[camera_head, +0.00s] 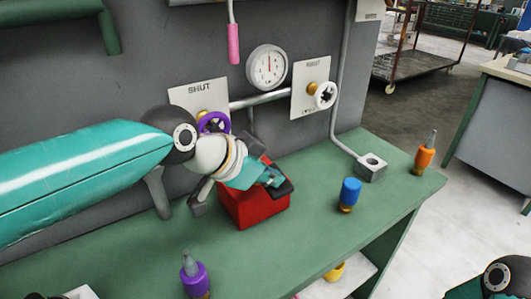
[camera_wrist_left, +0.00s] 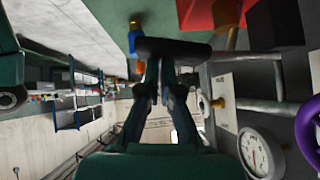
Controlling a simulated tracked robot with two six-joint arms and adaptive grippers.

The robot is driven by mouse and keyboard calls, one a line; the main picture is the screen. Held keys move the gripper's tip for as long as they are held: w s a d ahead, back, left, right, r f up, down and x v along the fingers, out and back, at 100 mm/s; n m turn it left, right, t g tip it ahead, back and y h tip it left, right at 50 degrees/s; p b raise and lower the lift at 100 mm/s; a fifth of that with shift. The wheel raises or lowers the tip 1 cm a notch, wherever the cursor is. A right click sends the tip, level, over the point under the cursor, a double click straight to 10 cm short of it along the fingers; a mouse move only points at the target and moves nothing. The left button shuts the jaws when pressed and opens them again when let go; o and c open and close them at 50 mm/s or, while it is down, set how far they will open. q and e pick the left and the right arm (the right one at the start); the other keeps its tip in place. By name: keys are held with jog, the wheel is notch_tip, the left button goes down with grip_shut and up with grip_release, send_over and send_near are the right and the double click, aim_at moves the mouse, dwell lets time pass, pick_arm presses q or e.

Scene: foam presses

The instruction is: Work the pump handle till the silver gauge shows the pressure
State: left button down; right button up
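The red pump body (camera_head: 255,208) stands on the green bench below the wall pipe. My left gripper (camera_head: 274,181) reaches over it from the left. The pump's dark handle grip (camera_head: 283,188) is at its fingertips. In the left wrist view, the fingers (camera_wrist_left: 162,68) close in on the black bar of the handle (camera_wrist_left: 172,48), with part of the red pump (camera_wrist_left: 198,12) beside it. The silver gauge (camera_head: 267,68) has a white dial, its needle pointing roughly up; the reading is too small to tell. My right gripper is out of view; part of my right arm shows at lower right.
A purple valve wheel (camera_head: 213,122) and a white one (camera_head: 325,95) sit on wall plates. A pink-ended lever (camera_head: 233,43) hangs above. Blue (camera_head: 349,194), orange (camera_head: 425,156) and purple (camera_head: 194,276) bottle-like items stand on the bench. The bench's right front is mostly clear.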

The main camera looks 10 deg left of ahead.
pick_arm(q)
jog(key=shift+s+d+f, duration=0.1)
jog(key=shift+s+f, duration=0.1)
jog(key=shift+f, duration=0.4)
jog(key=r+p, duration=0.1)
jog(key=r, duration=0.1)
jog(key=r+p, duration=0.3)
jog(key=shift+s+d+r, duration=0.15)
jog(key=shift+d+r, duration=0.1)
jog(key=shift+r, duration=0.1)
jog(key=v, duration=0.9)
jog(key=shift+s+b, duration=0.35)
jog(key=shift+s, duration=0.05)
jog(key=shift+a, duration=0.1)
jog(key=w+a+r+n+g+h+p, duration=0.1)
jog(key=w+a+r+g+p, duration=0.1)
jog(key=w+a+r+p, duration=0.1)
jog(key=w+r+p, duration=0.1)
jog(key=r+p, duration=0.1)
jog(key=p, duration=0.1)
jog(key=shift+w+a+h, duration=0.2)
jog(key=shift+w+h, duration=0.1)
jog(key=shift+h, duration=0.1)
